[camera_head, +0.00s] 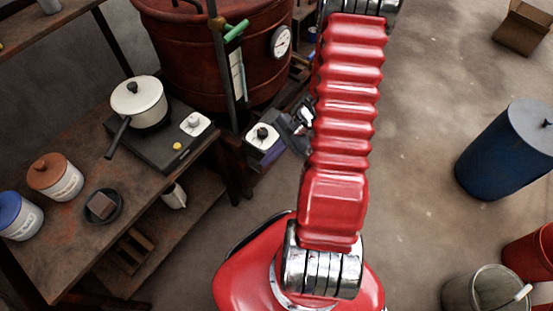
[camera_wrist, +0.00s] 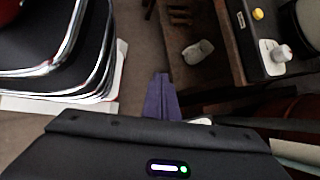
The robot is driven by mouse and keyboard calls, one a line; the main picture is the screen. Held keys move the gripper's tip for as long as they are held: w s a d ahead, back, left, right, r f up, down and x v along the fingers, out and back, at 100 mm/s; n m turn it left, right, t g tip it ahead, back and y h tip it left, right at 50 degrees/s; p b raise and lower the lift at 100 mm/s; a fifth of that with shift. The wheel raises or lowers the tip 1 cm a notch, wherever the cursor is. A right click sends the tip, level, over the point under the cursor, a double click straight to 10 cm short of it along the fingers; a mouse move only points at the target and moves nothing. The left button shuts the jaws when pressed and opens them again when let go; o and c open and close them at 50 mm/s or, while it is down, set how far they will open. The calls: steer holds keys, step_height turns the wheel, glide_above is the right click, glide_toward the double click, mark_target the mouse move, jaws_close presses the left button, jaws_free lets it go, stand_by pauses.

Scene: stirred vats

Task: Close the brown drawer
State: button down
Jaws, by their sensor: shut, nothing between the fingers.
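I cannot clearly make out a brown drawer in either view. The brown wooden workbench (camera_head: 75,225) stands at the left in the head view, with a lower shelf (camera_head: 205,205) under it. The bench also shows at the upper right of the wrist view (camera_wrist: 232,45). My gripper (camera_head: 290,128) is partly hidden behind my red arm, beside the bench's right end. In the wrist view, its fingers (camera_wrist: 160,95) are together and empty, pointing toward the floor and the shelf.
A white pot (camera_head: 138,102) stands on a hotplate (camera_head: 165,150) on the bench. A white mug (camera_head: 174,196) is on the lower shelf. A red vat (camera_head: 215,50) stands behind. A blue drum (camera_head: 505,150) is at the right. Floor between is clear.

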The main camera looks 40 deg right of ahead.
steer(key=s+a+r+n+t+h, duration=0.1)
steer(key=a+r+n, duration=0.4)
steer(key=r, duration=0.6)
steer(key=s+a+r+n+t+h, duration=0.1)
steer(key=s+a+r+n+h, duration=0.2)
steer(key=r, duration=0.8)
steer(key=s+a+r+n+t+h, duration=0.1)
steer(key=s+a+r+n+h, duration=0.1)
steer(key=a+r+n, duration=0.5)
step_height(320, 180, up, 5)
steer(key=shift+s+a+f+n+h, duration=0.15)
steer(key=shift+s+n+h, duration=0.1)
steer(key=shift+n+h, duration=0.75)
